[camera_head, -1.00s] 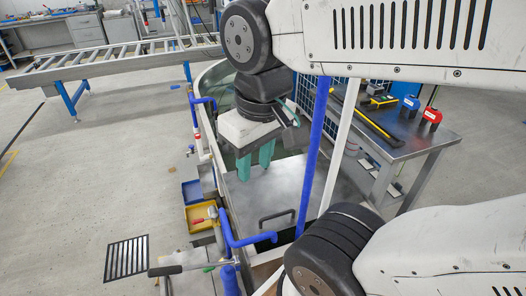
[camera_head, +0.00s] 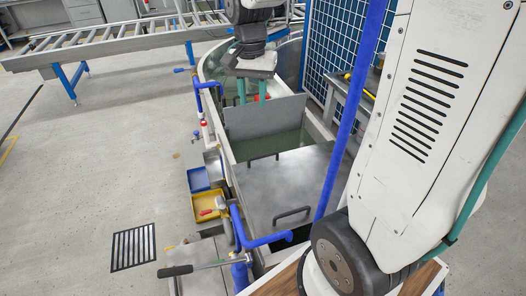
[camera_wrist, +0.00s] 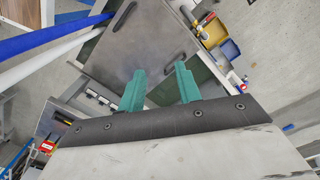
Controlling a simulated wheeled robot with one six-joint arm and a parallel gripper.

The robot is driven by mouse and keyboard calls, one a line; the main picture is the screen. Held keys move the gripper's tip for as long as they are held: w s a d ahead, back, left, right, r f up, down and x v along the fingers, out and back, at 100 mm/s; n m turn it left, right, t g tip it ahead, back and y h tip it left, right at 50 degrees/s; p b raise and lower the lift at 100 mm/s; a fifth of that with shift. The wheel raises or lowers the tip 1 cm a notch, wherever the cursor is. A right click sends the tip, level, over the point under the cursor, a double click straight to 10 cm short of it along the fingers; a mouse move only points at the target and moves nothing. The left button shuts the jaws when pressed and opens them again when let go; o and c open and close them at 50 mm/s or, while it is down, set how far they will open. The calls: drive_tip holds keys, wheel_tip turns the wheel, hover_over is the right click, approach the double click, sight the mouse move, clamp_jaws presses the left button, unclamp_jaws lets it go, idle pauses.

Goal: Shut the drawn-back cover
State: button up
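A flat grey metal cover (camera_head: 285,187) lies over the near part of a long tank (camera_head: 226,172). It has a dark bar handle (camera_head: 292,213) near its near edge and a second one (camera_head: 263,157) by its far edge. Beyond that edge the tank is open, with dark green inside (camera_head: 285,145). Both handles show on the cover in the wrist view (camera_wrist: 130,45). My gripper (camera_head: 252,90) is over the tank beyond the cover. Its teal fingers (camera_wrist: 160,88) are apart, with nothing between them. It touches neither handle.
A grey panel (camera_head: 265,117) stands upright across the tank, below my gripper. Blue pipes (camera_head: 262,240) run along the tank's left and near side. Yellow (camera_head: 206,207) and blue (camera_head: 198,180) trays sit left of it. A blue mesh fence (camera_head: 338,55) stands right.

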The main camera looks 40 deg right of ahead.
drive_tip(key=w+d+f+m+g, duration=0.1)
drive_tip(key=w+d+f+m, duration=0.55)
drive_tip(key=w+f, duration=0.45)
drive_tip(key=w+d+f+m, duration=0.1)
drive_tip(key=d+f, duration=0.1)
drive_tip(key=f, duration=0.6)
drive_tip(key=w+d+f+m, duration=0.1)
drive_tip(key=d+f+m, duration=0.1)
drive_tip(key=f, duration=0.7)
drive_tip(key=d+f+m, duration=0.2)
drive_tip(key=f, duration=0.6)
drive_tip(key=shift+w+d+f+g+y, duration=0.2)
drive_tip(key=shift+w+g+y, duration=0.1)
drive_tip(key=shift+w+g, duration=0.1)
clamp_jaws()
